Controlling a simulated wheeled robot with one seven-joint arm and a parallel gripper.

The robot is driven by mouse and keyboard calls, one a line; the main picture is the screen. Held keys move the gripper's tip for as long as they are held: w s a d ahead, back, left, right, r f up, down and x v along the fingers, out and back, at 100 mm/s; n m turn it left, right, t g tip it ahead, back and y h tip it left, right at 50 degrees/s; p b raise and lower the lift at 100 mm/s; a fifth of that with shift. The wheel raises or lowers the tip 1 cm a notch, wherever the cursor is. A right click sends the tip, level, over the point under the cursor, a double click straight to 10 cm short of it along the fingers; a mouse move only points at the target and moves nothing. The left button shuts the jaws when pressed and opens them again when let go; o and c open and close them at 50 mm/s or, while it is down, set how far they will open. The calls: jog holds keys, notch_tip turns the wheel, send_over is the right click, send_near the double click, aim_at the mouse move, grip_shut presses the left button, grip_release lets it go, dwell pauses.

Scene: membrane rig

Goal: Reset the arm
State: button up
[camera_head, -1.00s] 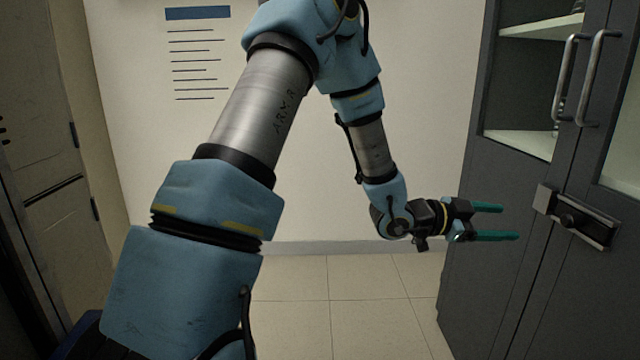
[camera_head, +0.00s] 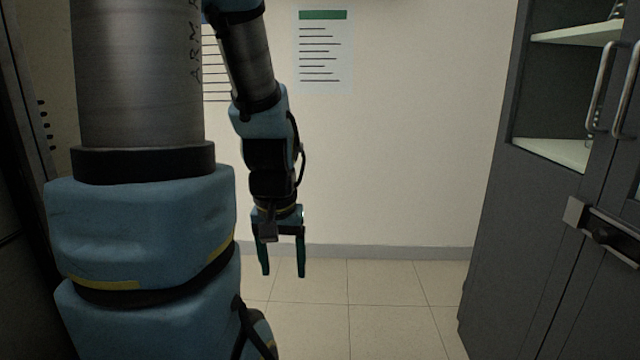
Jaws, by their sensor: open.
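My gripper (camera_head: 283,272) hangs at the end of my blue and silver arm, left of the picture's middle. Its two green fingers point down and stand apart, with nothing between them. The gripper is in front of the pale wall and touches nothing that I can see. My upper arm fills much of the left side and hides part of the wall.
A dark grey cabinet (camera_head: 515,235) with a latch (camera_head: 603,233), handles (camera_head: 615,88) and pale shelves (camera_head: 553,151) stands at the right. A sheet with a green header (camera_head: 323,52) is on the wall (camera_head: 420,120). The tiled floor (camera_head: 385,315) between is clear.

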notch_tip(320, 180, up, 20)
jog(key=p, duration=1.8)
jog(key=shift+w+f, duration=0.15)
jog(key=shift+f, duration=0.1)
